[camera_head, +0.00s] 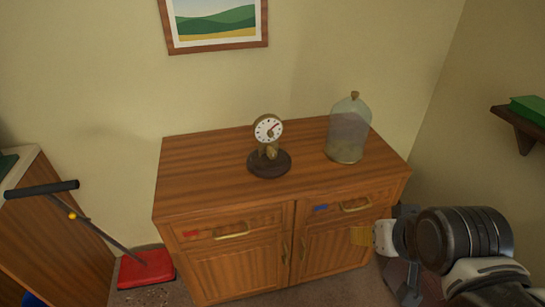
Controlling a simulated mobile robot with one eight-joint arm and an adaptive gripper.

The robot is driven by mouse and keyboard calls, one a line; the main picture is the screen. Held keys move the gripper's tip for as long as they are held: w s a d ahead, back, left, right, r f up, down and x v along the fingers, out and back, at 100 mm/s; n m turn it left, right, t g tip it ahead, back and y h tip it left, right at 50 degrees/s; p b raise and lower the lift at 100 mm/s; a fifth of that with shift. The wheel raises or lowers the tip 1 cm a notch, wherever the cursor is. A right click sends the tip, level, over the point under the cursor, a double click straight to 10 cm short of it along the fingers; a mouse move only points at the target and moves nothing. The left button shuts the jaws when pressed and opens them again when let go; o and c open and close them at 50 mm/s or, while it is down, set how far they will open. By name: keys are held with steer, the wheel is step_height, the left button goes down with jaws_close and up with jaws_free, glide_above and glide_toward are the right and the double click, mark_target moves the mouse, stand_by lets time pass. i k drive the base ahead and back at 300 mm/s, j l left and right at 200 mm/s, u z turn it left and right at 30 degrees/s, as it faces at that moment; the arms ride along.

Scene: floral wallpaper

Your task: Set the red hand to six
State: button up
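A small round clock (268,128) with a white dial and brass rim stands on a dark round base (269,165), on top of the wooden cabinet (205,178). Its dial faces me. A red hand (272,127) shows on the dial, seeming to point to the upper right; the dial marks are too small to read. My gripper (402,262) is at the lower right, in front of the cabinet's right end, well apart from the clock and lower than it. Its fingers are partly hidden, and I cannot tell if they are open.
A glass bell jar (347,130) stands on the cabinet right of the clock. The cabinet top's left part is bare. Drawers carry a red label (191,233) and a blue label (321,208). A shelf (516,127) with a green book is on the right wall.

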mark_target(270, 134)
steer(key=l+u, duration=0.3)
steer(key=l, duration=0.4)
steer(key=k+l+u, duration=0.15)
steer(key=l+u, duration=0.15)
steer(key=l, duration=0.4)
